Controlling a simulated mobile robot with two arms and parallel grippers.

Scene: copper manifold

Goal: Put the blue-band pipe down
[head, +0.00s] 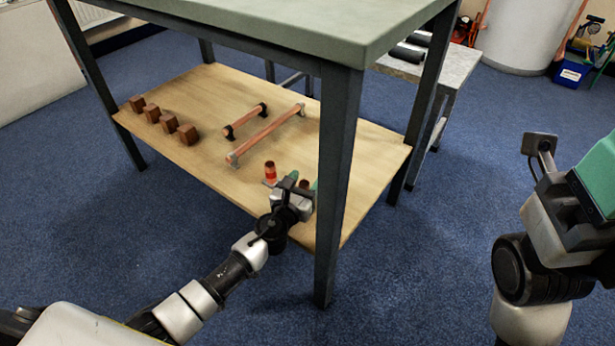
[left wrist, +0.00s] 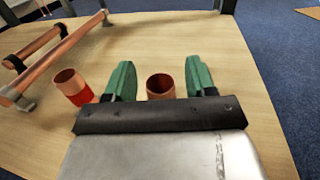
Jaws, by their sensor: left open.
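A short upright copper pipe (left wrist: 160,86) stands between the two green fingers of my left gripper (left wrist: 160,82) in the left wrist view. Its band is hidden behind the gripper body, so I cannot see a blue colour. The fingers are open, with a gap on each side of the pipe. My right gripper (head: 598,180) is partly in view at the right edge.
Two longer copper pipes lie on dark and grey end supports, the nearer one (head: 268,135) behind the red-band pipe. Several brown blocks (head: 169,122) line the shelf's left side. A dark table leg (head: 338,180) and the green tabletop (head: 290,22) bound the space.

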